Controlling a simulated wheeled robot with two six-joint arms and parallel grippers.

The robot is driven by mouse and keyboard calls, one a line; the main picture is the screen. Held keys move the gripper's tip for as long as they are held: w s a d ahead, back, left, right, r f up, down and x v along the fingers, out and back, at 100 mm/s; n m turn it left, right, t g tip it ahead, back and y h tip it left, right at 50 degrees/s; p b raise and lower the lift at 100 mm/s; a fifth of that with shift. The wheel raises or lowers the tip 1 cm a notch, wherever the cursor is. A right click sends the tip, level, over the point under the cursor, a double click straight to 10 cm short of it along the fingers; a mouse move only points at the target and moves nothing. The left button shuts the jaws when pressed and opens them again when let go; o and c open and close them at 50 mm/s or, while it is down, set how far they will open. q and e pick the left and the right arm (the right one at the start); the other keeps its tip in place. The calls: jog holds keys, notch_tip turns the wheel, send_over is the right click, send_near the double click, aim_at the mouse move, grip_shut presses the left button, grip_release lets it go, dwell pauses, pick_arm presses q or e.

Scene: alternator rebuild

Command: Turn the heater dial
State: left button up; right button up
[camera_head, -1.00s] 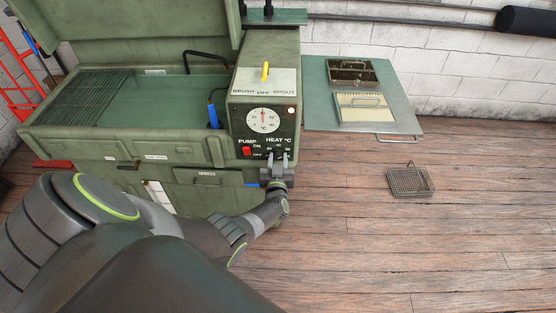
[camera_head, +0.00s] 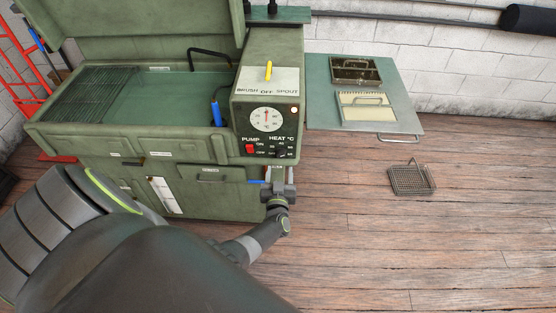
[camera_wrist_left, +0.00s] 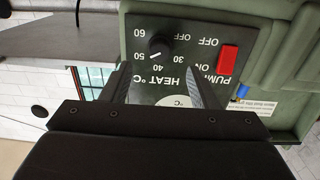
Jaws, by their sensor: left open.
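The heater dial (camera_head: 281,152) is a small black knob under the "HEAT °C" label on the green washer's black control panel (camera_head: 253,137). In the left wrist view the panel is upside down, and the dial (camera_wrist_left: 162,44) shows a white mark that appears to point between 50 and 40. My left gripper (camera_head: 279,172) is open and empty, just below and in front of the dial, apart from it. In the wrist view its two fingers (camera_wrist_left: 160,84) stand either side of the dial's line, with the dial beyond their tips. My right gripper is not in view.
A red pump switch (camera_head: 250,149) sits left of the dial, a round temperature gauge (camera_head: 266,119) above it, and a yellow lever (camera_head: 268,71) on top. A side shelf (camera_head: 411,122) holds a tray and a box. A wire basket (camera_head: 411,180) lies on the open wooden floor.

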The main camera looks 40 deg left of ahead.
pick_arm(q)
jog(key=v, duration=1)
jog(key=shift+s+d, duration=0.2)
jog(key=shift+d, duration=0.05)
jog(key=shift+f, duration=0.1)
jog(key=s+d+f+m+g+h+b, duration=0.1)
jog(key=s+f+m+g+h, duration=0.2)
jog(key=s+f, duration=0.55)
jog(key=s+d+f+m+g+h, duration=0.15)
jog(key=s+f+h, duration=0.3)
jog(key=f, duration=0.65)
jog(key=s+a+f+g, duration=0.1)
jog(key=s+f+g, duration=0.2)
jog(key=s, duration=0.5)
jog(key=s+a+f+g, duration=0.1)
jog(key=s+f+g, duration=0.2)
jog(key=s, duration=0.6)
jog(key=s+a+f+m+g, duration=0.1)
jog(key=s+a+f+g, duration=0.1)
jog(key=s, duration=0.6)
jog(key=shift+s+f+g+h+b, duration=0.35)
jog(key=shift+f+g, duration=0.5)
jog(key=shift+f, duration=0.1)
